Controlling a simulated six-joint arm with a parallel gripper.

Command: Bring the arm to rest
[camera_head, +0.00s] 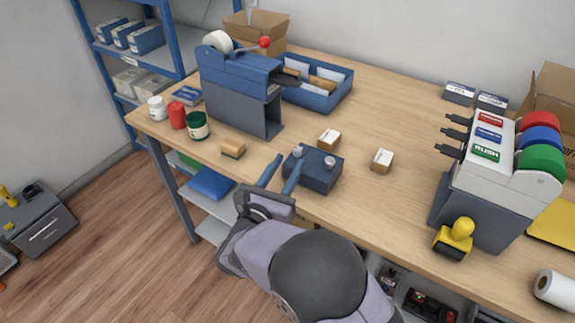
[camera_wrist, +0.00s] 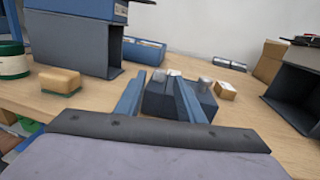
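My gripper (camera_head: 283,177) is over the front edge of the wooden counter (camera_head: 230,177), with its two blue fingers spread apart and nothing between them. In the wrist view my gripper (camera_wrist: 165,97) points at a dark blue-grey box with silver knobs (camera_wrist: 168,98), which sits just beyond the fingertips. In the head view this box (camera_head: 313,172) stands on the counter right beside the fingers. I cannot tell whether a finger touches it. My arm comes up from the lower middle of the head view.
A blue tape machine (camera_head: 240,85) stands at the back left, with jars (camera_head: 197,125) and a tan block (camera_head: 233,148) nearby. Two small cartons (camera_head: 329,139) (camera_head: 382,160) lie mid-counter. A label dispenser (camera_head: 490,170) and yellow stamp (camera_head: 455,240) stand right.

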